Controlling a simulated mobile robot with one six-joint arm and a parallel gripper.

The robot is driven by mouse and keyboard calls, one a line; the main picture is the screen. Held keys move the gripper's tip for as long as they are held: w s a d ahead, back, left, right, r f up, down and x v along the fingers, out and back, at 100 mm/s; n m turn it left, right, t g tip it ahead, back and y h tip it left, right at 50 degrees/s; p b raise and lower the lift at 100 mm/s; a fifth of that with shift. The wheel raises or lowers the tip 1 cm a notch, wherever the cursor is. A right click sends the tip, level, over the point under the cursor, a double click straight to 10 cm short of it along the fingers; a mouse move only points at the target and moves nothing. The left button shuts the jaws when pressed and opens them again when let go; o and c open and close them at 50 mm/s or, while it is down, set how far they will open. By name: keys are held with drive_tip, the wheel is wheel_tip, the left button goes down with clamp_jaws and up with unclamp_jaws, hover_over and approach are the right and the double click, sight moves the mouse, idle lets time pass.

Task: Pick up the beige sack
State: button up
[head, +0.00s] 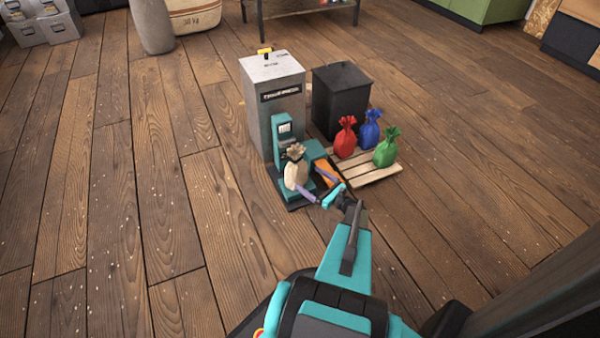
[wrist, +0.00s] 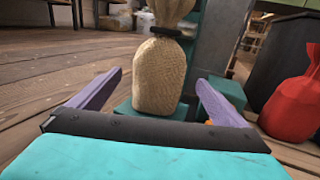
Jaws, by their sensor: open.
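The beige sack (head: 296,172) stands upright on the teal scale-like machine (head: 283,130), its neck tied and its top gathered. It also shows in the wrist view (wrist: 160,78), straight ahead and between the two purple fingers. My gripper (head: 315,184) is open; in the wrist view my gripper (wrist: 160,90) has one finger on each side of the sack, with a gap visible on both sides. The sack's top is cut off by the upper edge of the wrist view.
Red (head: 345,137), blue (head: 369,129) and green (head: 386,148) sacks stand on a wooden pallet (head: 372,174) to the right. A grey box (head: 262,115) and a black bin (head: 342,100) stand behind. The wooden floor at left is clear apart from scattered specks.

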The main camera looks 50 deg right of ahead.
sight(302, 174)
drive_tip(key=w+b, duration=0.1)
drive_tip(key=w, duration=0.5)
drive_tip(key=shift+f+b, duration=0.15)
drive_tip(key=shift+b, duration=0.15)
drive_tip(key=shift+w, duration=0.7)
drive_tip(key=shift+w+b, duration=1.4)
drive_tip(key=shift+w, duration=1.2)
drive_tip(key=c, duration=2)
drive_tip(key=shift+r, duration=0.2)
